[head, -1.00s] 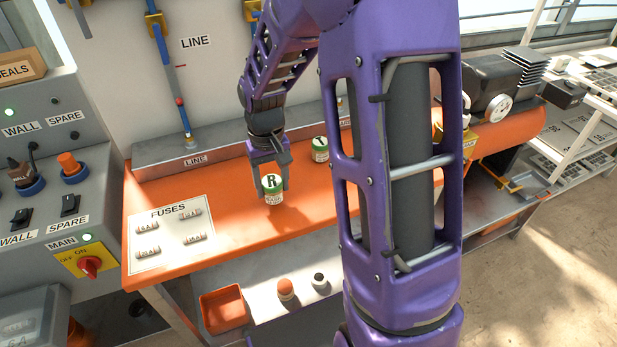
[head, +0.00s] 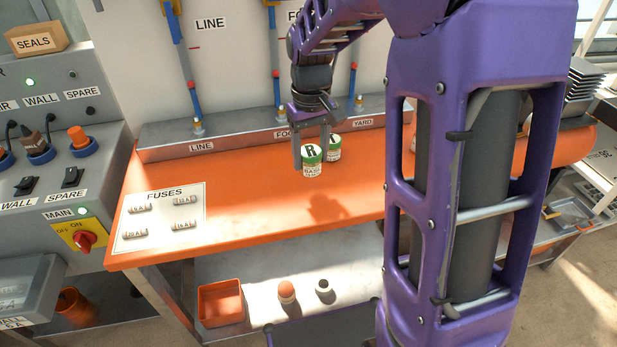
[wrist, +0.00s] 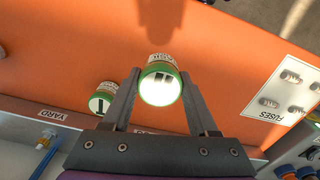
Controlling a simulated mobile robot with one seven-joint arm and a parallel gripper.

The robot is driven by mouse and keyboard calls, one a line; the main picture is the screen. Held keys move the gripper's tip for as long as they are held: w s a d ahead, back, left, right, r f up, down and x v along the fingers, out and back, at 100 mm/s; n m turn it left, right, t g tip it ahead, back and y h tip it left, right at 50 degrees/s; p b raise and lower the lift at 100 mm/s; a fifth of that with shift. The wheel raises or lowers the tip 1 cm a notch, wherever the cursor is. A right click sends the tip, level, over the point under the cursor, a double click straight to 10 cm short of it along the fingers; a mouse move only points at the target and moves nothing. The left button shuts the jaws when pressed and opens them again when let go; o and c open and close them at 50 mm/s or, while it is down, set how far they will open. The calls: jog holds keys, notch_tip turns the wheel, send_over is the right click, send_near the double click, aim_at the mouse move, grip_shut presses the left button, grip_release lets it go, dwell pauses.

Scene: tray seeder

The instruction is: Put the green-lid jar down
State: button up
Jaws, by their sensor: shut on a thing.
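My gripper (head: 311,148) is shut on a green-lid jar (head: 312,163) marked R, with a white labelled body. The jar is roughly upright over the orange bench (head: 240,225); a shadow lies apart from it, so it appears raised.
A fuse card (head: 155,222) with several fuses lies at the bench's left. A metal ledge labelled LINE and YARD (head: 235,138) runs along the back. An orange bin (head: 221,303) and two small items sit on the lower shelf. The bench front and middle are clear.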

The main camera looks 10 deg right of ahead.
aim_at(310, 174)
jog(key=shift+f+b, duration=0.5)
jog(key=shift+f, duration=2.15)
jog(key=shift+f, duration=0.15)
jog(key=o, duration=1.4)
notch_tip(310, 174, up, 12)
jog(key=shift+r+p, duration=0.15)
jog(key=shift+p, duration=1.05)
